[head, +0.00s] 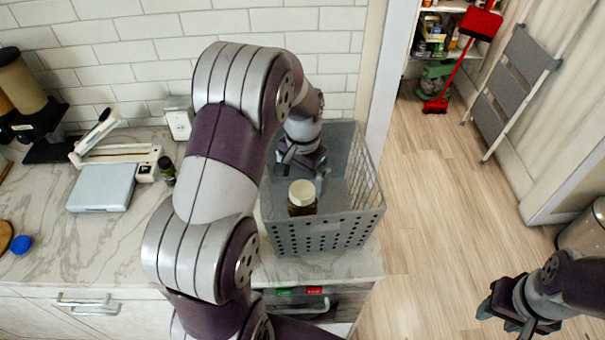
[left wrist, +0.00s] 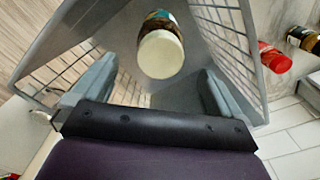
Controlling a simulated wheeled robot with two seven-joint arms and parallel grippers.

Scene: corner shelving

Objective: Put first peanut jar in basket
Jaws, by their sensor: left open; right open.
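The peanut jar (head: 302,208), brown with a cream lid, is inside the grey perforated basket (head: 320,236), near its front wall. It also shows in the left wrist view (left wrist: 161,54), lid toward the camera, with a bit of its label visible. My left gripper (head: 305,175) reaches into the basket behind the jar; in the left wrist view its two fingers (left wrist: 148,92) are spread wide, with the jar beyond them and apart from both. My right gripper (head: 515,308) is open and empty over the floor at the lower right.
A white scale (head: 101,187), a small dark bottle (head: 166,170) and a blue cap (head: 21,244) are on the marble counter. The tiled wall is close behind the basket. A red-topped jar (left wrist: 274,58) lies outside the basket.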

